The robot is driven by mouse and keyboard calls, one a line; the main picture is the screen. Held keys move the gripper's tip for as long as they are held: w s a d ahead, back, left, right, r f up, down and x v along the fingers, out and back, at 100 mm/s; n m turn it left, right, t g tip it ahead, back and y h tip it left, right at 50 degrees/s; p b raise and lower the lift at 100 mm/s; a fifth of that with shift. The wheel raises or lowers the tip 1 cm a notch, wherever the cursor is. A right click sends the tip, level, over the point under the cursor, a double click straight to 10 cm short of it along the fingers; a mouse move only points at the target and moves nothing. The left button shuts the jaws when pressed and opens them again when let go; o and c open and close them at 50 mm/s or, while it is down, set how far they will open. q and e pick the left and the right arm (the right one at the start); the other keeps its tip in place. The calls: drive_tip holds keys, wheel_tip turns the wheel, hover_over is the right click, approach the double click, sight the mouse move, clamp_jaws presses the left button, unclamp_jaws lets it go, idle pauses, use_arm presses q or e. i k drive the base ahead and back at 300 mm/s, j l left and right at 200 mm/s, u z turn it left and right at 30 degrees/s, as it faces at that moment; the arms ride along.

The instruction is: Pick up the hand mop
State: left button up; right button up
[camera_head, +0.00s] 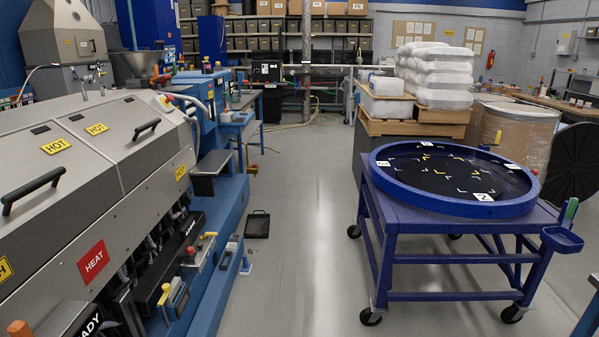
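No thing is clearly recognisable as a hand mop. A small green-handled tool (571,210) stands upright at the blue side holder (562,240) on the right of the cart; its lower part is hidden and I cannot tell what it is. A yellow-handled tool (164,294) and a small blue-and-white item (246,265) are low along the machine at the left, too small to identify. Neither of my grippers is in view.
A blue wheeled cart (455,296) carries a round blue-rimmed dark tray (455,206). The grey hot machine (95,135) fills the left. The aisle floor (300,240) between machine and cart is otherwise clear.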

sight(246, 268)
drive_tip(key=i, duration=2.2)
drive_tip(key=i+l+u, duration=0.15)
drive_tip(key=i+u, duration=0.25)
drive_tip(key=i, duration=0.25)
drive_tip(key=i+l+u, duration=0.4)
drive_tip(key=i, duration=0.25)
drive_tip(key=i+l+u, duration=0.4)
drive_tip(key=i+l, duration=0.1)
drive_tip(key=i, duration=0.1)
